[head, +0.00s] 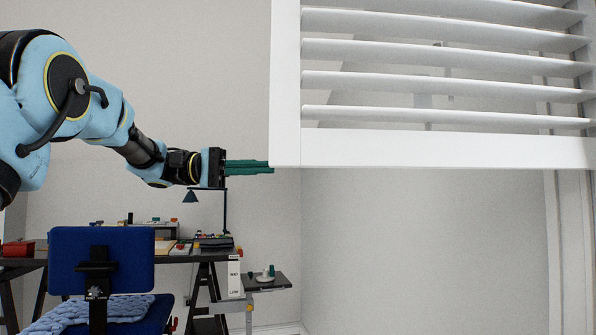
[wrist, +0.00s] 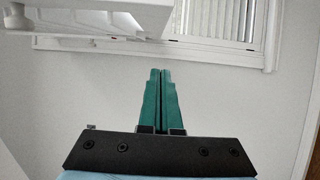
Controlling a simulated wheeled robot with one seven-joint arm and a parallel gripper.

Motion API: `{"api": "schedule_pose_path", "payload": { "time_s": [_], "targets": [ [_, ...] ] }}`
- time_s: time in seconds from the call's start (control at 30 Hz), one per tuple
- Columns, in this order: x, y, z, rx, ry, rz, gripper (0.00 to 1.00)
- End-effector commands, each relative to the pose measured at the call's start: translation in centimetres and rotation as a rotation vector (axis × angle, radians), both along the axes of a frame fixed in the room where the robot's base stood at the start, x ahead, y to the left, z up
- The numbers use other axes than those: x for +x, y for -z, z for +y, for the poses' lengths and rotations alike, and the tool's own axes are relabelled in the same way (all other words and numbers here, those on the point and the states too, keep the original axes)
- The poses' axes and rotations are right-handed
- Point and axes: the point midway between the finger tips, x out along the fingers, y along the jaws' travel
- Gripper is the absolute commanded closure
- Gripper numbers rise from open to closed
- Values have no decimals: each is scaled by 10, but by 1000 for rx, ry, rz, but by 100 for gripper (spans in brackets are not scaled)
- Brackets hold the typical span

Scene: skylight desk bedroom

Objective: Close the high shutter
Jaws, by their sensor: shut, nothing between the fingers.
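The high shutter (head: 430,150) is a white louvred panel that fills the upper right of the head view and stands swung out from the wall. Part of a white panel, seemingly the same shutter (wrist: 85,22), shows at the upper left of the wrist view. My gripper (head: 268,167) has green fingers, shut and empty. In the head view the fingertips are at the shutter's lower left corner; whether they touch it I cannot tell. In the wrist view the fingers (wrist: 160,75) point towards the white window frame (wrist: 200,52), with the panel to their upper left.
Below my arm stand a dark desk (head: 185,257) with several items, a desk lamp (head: 190,196), a blue chair (head: 100,262) and a small side table (head: 265,283). Bare wall (head: 420,240) lies below the shutter.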

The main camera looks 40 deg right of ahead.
Motion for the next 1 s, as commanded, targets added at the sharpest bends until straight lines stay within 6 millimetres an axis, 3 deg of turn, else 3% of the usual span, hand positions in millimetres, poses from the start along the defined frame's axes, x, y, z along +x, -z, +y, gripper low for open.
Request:
{"api": "schedule_pose_path", "payload": {
  "time_s": [0.17, 0.57, 0.7, 1.0],
  "targets": [
    [-17, -5, -14, -7, 8, 2, 100],
    [-78, -5, -67, -3, 6, 2, 100],
    [-92, -4, -52, -3, 2, 2, 100],
    [-107, -2, -42, -3, 2, 1, 100]
  ]
}}
